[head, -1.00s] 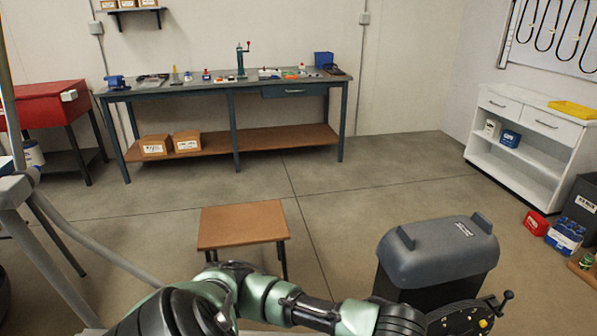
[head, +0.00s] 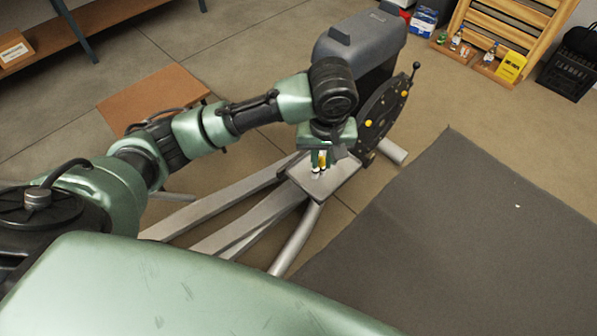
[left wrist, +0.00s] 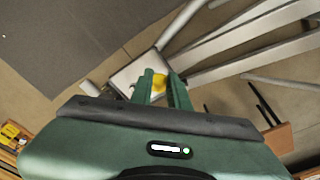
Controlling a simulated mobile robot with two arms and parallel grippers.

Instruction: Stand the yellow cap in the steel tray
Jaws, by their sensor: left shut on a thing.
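The small yellow cap (head: 322,159) is between the fingers of my left gripper (head: 321,165). My left gripper is shut on it, fingers pointing down. The cap also shows in the left wrist view (left wrist: 159,84), partly covered by the fingers. A pale grey square plate (head: 330,183) on the trainer's frame lies below the fingertips; it shows in the left wrist view too (left wrist: 137,72). I cannot tell whether the gripper or cap touches it. My right gripper is not in view.
The dark trainer housing (head: 360,42) and its round crank disc (head: 385,112) stand close beside my left gripper. Grey frame tubes (head: 240,222) run below my arm. A brown stool (head: 150,97) is at left. The dark mat (head: 455,235) at right is largely clear.

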